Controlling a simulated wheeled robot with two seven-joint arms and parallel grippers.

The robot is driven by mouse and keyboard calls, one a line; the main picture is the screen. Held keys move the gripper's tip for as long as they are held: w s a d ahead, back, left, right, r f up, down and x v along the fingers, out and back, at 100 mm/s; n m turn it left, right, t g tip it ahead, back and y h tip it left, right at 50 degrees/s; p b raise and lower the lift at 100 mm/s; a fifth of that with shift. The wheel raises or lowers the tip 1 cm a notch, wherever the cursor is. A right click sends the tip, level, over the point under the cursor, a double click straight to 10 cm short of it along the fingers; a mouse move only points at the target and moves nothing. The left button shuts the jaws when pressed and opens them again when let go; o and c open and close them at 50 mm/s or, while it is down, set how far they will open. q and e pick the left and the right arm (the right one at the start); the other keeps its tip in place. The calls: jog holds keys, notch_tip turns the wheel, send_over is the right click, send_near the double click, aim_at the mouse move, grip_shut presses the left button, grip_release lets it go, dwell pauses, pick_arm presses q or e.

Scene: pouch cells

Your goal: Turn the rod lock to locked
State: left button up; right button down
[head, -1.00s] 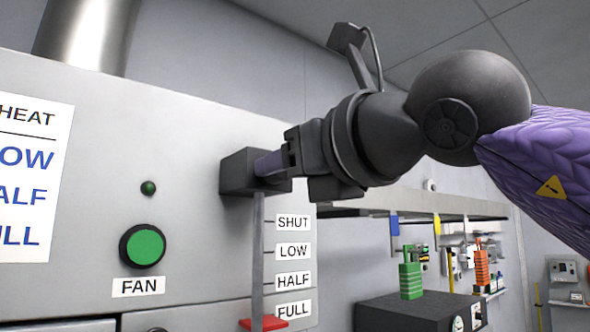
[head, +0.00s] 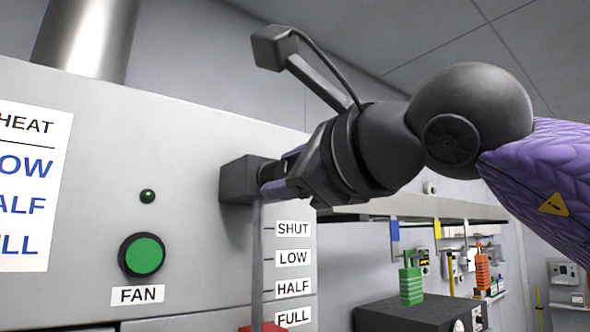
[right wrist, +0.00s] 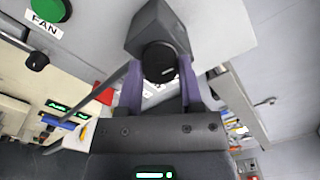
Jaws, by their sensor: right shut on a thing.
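The rod lock is a dark block (head: 237,180) on the front of the grey cabinet, with a round black knob (right wrist: 159,62) on its face. A grey rod (head: 257,265) runs down from it beside the labels. My right gripper (head: 277,178) is at the block, with its purple fingers on either side of the knob, shut on it. The wrist is rolled at a slant. In the right wrist view the fingers (right wrist: 159,85) flank the knob. No locked or unlocked marking is readable. My left gripper is out of view.
A red piece (head: 262,328) is at the rod's lower end, beside SHUT, LOW, HALF and FULL labels (head: 293,258). A green FAN button (head: 143,255) is to the left. A shelf with tools and a black box (head: 420,311) stand at the right.

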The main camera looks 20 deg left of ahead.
jog(key=shift+n, duration=0.6)
jog(key=shift+c, duration=1.2)
grip_release()
jog(key=b+v, duration=0.4)
jog(key=v, duration=0.6)
